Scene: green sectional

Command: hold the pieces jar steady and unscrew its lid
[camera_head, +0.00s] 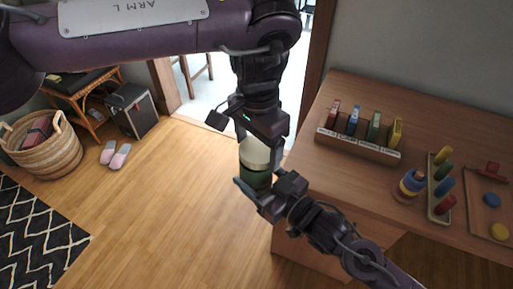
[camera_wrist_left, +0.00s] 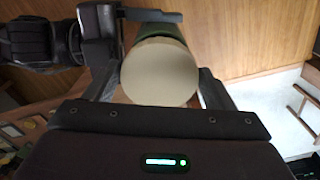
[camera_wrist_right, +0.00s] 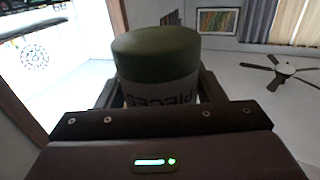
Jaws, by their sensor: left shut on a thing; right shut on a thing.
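The pieces jar (camera_head: 256,178) is held in mid-air, upright or nearly so, between my two grippers in front of the desk. Its body is green with a white label reading PIECES, seen upside down in the right wrist view (camera_wrist_right: 160,92). Its cream lid (camera_head: 255,152) is on top and shows as a round disc in the left wrist view (camera_wrist_left: 160,72). My left gripper (camera_head: 260,140) comes from above and is shut on the lid. My right gripper (camera_head: 260,190) comes from the lower right and is shut on the jar body. The seam between lid and body is not clear.
A wooden desk (camera_head: 330,165) stands right of the jar, bearing a sorting rack (camera_head: 358,146), a ring stacker (camera_head: 409,188), a peg board (camera_head: 432,196) and a tray (camera_head: 478,215). A basket (camera_head: 42,150) and slippers (camera_head: 115,155) lie on the left. Open floor is below.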

